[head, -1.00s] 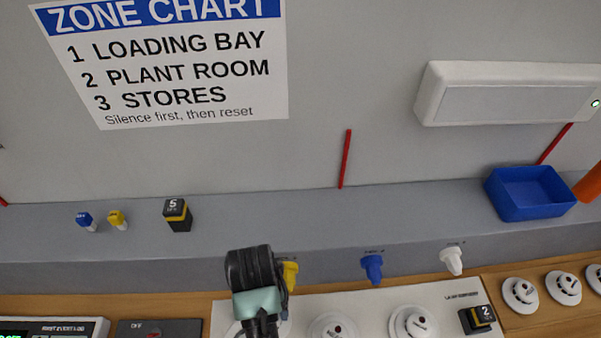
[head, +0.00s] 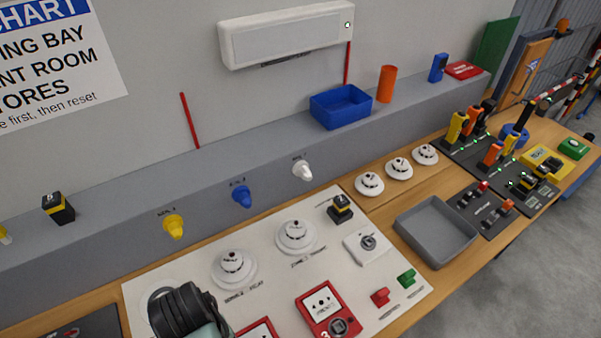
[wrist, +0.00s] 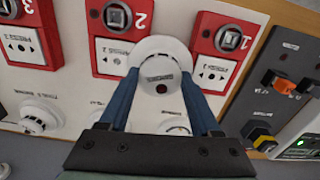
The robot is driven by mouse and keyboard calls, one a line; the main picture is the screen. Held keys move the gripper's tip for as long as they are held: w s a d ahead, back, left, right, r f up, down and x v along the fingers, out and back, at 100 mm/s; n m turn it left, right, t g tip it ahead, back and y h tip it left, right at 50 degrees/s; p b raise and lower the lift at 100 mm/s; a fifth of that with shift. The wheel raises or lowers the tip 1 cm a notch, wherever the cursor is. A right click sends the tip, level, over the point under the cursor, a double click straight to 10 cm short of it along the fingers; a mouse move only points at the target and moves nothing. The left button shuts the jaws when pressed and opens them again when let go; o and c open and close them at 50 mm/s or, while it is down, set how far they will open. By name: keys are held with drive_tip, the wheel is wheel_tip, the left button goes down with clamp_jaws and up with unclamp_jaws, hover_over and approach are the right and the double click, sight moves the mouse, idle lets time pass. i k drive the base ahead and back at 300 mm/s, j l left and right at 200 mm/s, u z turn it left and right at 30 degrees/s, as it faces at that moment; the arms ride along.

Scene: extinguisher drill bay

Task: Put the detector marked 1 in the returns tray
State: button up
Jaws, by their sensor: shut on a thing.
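My gripper (wrist: 160,77) is shut on a white round detector (wrist: 160,60); its two blue fingers hold the sides. No number is legible on it. In the head view the back of my gripper (head: 183,313) is at the lower left, over the white panel, and hides the detector. A pale round base (wrist: 168,126) shows partly behind the held detector in the wrist view. A grey open tray (head: 437,232) lies empty on the wooden bench at right. A blue open tray (head: 340,107) stands on the grey ledge. No label is legible on either tray.
The panel (head: 270,285) carries other detectors (head: 233,268), red call points (head: 327,308) and a black-yellow block (head: 340,208). Several detectors (head: 398,168) sit on the bench behind the grey tray. Coloured knobs (head: 242,196) stick out of the ledge front. Switch boards (head: 485,209) stand to the tray's right.

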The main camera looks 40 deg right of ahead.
sight(433, 234)
drive_tip(key=k+z, duration=0.25)
drive_tip(key=z, duration=0.2)
drive_tip(key=k+l+z, duration=0.15)
drive_tip(key=z, duration=0.3)
drive_tip(key=i+l+z, duration=0.1)
drive_tip(key=l, duration=0.3)
drive_tip(key=i+l+z, duration=0.1)
drive_tip(key=i+l, duration=0.15)
drive_tip(key=l, duration=0.2)
drive_tip(key=i+l+z, duration=0.1)
drive_tip(key=l, duration=0.3)
drive_tip(key=i+l, duration=0.2)
drive_tip(key=l, duration=0.15)
drive_tip(key=i+l, duration=0.45)
drive_tip(key=l, duration=0.25)
drive_tip(key=i+j, duration=0.4)
